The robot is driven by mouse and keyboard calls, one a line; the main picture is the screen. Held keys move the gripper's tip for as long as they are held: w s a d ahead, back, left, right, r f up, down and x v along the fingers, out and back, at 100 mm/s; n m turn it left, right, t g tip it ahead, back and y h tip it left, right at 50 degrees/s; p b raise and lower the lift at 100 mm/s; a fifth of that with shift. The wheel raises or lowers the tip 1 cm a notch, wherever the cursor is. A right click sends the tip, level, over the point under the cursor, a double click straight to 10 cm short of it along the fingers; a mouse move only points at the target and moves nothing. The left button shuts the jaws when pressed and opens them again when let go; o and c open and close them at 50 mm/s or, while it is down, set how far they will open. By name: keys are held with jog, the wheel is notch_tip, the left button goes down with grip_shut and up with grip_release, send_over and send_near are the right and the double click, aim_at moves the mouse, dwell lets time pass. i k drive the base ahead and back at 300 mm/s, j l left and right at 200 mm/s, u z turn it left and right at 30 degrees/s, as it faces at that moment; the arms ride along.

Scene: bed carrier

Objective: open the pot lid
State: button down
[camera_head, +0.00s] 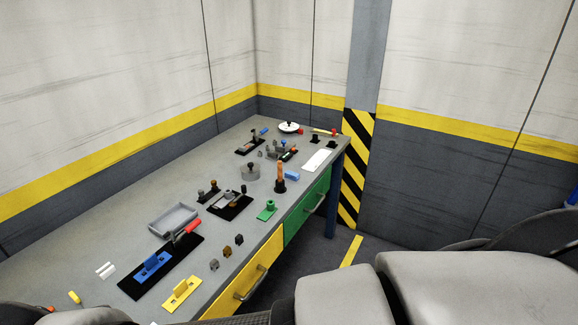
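A small grey round pot (251,172) stands on the workbench, a little right of the middle of its top. Its lid has a dark knob (250,163) and appears to sit on it, but the detail is too small to be sure. A white round lid-like thing (289,127) with a black knob sits near the far corner of the bench; I cannot tell whether it covers a vessel. My gripper is not in view. Large grey rounded parts, probably of my own body, fill the lower right.
The grey workbench (120,235) carries a grey tray (174,219), a black board (160,266) with a blue block, a yellow block (181,294) and an orange bottle-like thing (281,175). Yellow (250,280) and green (307,211) drawers face the front. Walls close off the left and back.

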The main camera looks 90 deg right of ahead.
aim_at(250, 165)
jog(key=z, duration=2.3)
jog(key=i+l+z, duration=0.15)
jog(key=z, duration=0.35)
jog(key=i+l, duration=0.3)
jog(key=i, duration=0.2)
jog(key=i+l+u, duration=0.1)
jog(key=i+l, duration=0.2)
jog(key=i, duration=0.2)
jog(key=i+l+u, duration=0.1)
jog(key=i+l, duration=0.2)
jog(key=i, duration=0.25)
